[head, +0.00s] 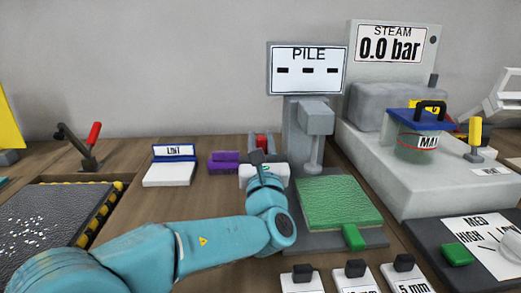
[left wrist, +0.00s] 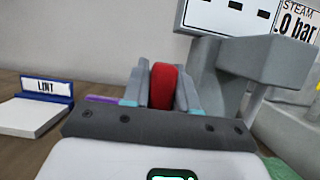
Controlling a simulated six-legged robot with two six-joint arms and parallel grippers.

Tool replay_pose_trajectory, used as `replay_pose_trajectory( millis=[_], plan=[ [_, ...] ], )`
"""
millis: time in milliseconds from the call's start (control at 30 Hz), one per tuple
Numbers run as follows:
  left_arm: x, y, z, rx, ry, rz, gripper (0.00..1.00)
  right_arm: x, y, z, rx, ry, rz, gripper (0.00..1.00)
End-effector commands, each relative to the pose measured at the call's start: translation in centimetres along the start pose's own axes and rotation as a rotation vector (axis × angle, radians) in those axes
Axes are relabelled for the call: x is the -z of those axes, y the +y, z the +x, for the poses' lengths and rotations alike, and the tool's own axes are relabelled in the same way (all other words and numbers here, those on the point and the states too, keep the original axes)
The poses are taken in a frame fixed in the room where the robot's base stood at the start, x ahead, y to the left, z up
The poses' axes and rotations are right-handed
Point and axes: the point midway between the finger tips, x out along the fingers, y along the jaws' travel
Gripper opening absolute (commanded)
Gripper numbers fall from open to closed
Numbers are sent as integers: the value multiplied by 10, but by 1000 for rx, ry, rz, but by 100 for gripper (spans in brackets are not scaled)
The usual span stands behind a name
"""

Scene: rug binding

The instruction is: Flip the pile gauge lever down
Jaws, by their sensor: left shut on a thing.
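The pile gauge (head: 291,125) is a grey stand with a display reading PILE and three dashes. It stands at the centre back, and its grey body also shows at the right of the left wrist view (left wrist: 270,58). My left gripper (head: 262,150) is at the left side of the gauge. In the left wrist view its fingers (left wrist: 162,92) are shut on a red, rounded lever handle (left wrist: 163,86). A little of the red handle shows in the head view (head: 266,143). The lever's lower part is hidden by my gripper. My right gripper is not in view.
A green pad (head: 338,203) lies on the gauge's base. A LINT pad (head: 170,171) and a purple brush (head: 224,161) are to the left. A steam unit (head: 440,165) stands to the right. Several white blocks, one labelled 5 mm (head: 408,281), sit in front.

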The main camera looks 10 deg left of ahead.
Motion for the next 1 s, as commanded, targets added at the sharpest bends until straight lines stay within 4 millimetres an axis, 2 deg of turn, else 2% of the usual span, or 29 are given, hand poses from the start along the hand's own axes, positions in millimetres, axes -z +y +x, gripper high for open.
replay_pose_trajectory(
  millis=[167,200,233,700,867,1000],
  plan=[
    [-2,0,1,0,-1,0,0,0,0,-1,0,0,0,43],
    [-1,0,1,0,-1,0,41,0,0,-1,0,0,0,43],
    [-1,0,1,0,-1,0,49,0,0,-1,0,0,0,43],
    [-4,0,2,0,1,-1,49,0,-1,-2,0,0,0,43],
    [-30,0,12,-2,-1,-3,49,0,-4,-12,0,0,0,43],
    [-66,0,26,-2,-3,-5,49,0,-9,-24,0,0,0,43]
  ],
)
